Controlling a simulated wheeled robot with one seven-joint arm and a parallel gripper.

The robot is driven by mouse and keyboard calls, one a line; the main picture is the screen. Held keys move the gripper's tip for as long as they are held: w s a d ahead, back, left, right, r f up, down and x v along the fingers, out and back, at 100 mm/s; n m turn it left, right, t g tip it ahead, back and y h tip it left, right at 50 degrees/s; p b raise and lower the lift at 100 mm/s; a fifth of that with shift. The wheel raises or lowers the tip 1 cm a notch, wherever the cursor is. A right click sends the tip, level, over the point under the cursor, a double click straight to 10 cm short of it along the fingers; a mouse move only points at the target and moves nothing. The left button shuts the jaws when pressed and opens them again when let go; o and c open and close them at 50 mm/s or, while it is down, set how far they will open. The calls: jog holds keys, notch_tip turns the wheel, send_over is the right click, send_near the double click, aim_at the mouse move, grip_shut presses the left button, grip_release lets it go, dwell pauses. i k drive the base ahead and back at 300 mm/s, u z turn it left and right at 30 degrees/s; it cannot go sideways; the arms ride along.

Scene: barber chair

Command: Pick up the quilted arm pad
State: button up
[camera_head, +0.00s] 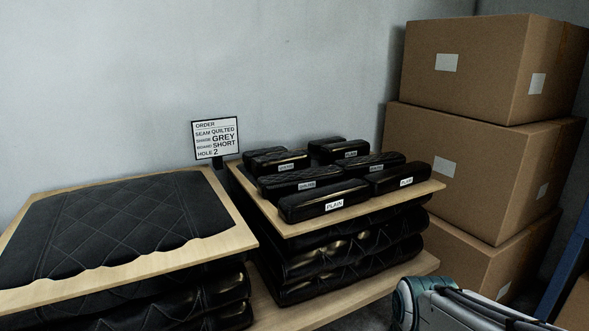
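Several black arm pads lie in rows on a wooden board. A pad labelled QUILTED (288,178) lies in the middle left, a second QUILTED pad (372,162) to its right, and a third (277,158) farther back. Pads labelled PLAIN lie at the front (318,196), front right (392,176) and back (346,146). Small labels are hard to read. A sign (216,138) behind reads ORDER, SEAM QUILTED, GREY, SHORT, HOLE 2; some words are faint. My gripper is out of view; only part of my arm shows at lower right, apart from the pads.
The pad board (292,231) rests on a stack of black cushions (345,257). Another board (140,266) with a large quilted black panel (115,222) lies at left. Cardboard boxes (470,170) are stacked high at right. A grey wall stands close behind.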

aim_at(355, 167)
jog(key=z, duration=0.2)
jog(key=i, duration=1.05)
jog(key=u, duration=0.7)
